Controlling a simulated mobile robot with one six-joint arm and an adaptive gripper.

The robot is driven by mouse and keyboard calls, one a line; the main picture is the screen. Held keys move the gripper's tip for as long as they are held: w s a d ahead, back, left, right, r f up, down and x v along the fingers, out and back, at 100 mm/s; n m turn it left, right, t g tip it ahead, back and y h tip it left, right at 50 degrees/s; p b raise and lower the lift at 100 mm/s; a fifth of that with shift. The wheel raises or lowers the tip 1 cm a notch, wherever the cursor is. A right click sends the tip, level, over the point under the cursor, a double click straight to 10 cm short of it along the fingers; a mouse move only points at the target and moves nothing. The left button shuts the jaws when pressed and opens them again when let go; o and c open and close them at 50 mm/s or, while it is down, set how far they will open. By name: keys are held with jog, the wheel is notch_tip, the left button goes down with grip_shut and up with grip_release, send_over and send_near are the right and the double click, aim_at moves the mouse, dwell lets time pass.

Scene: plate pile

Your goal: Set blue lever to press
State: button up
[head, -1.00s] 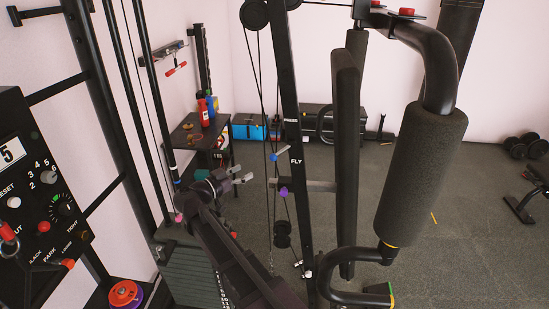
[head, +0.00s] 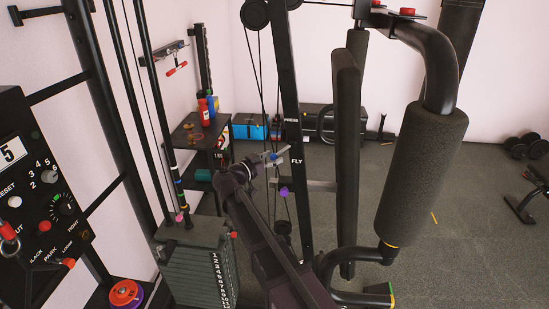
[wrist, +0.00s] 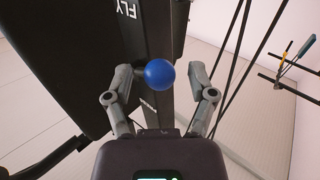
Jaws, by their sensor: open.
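The blue lever ends in a round blue knob (wrist: 160,74), on a dark stalk beside the black upright marked FLY. In the wrist view the knob appears between the two fingers of my gripper (wrist: 168,82), with a visible gap to each side. My gripper is open and holds nothing. In the head view my gripper (head: 271,160) is at the upright, just left of the FLY label. There the blue knob (head: 270,156) is partly hidden by the fingers. I cannot tell how far the lever is turned.
A purple knob (head: 284,191) is below the lever on the same upright. Cables hang just left of it, and a numbered weight stack (head: 200,265) stands lower left. A large padded roller (head: 422,175) fills the right. A control panel (head: 38,190) is at the far left.

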jog(key=shift+w+d, duration=0.2)
jog(key=c, duration=1)
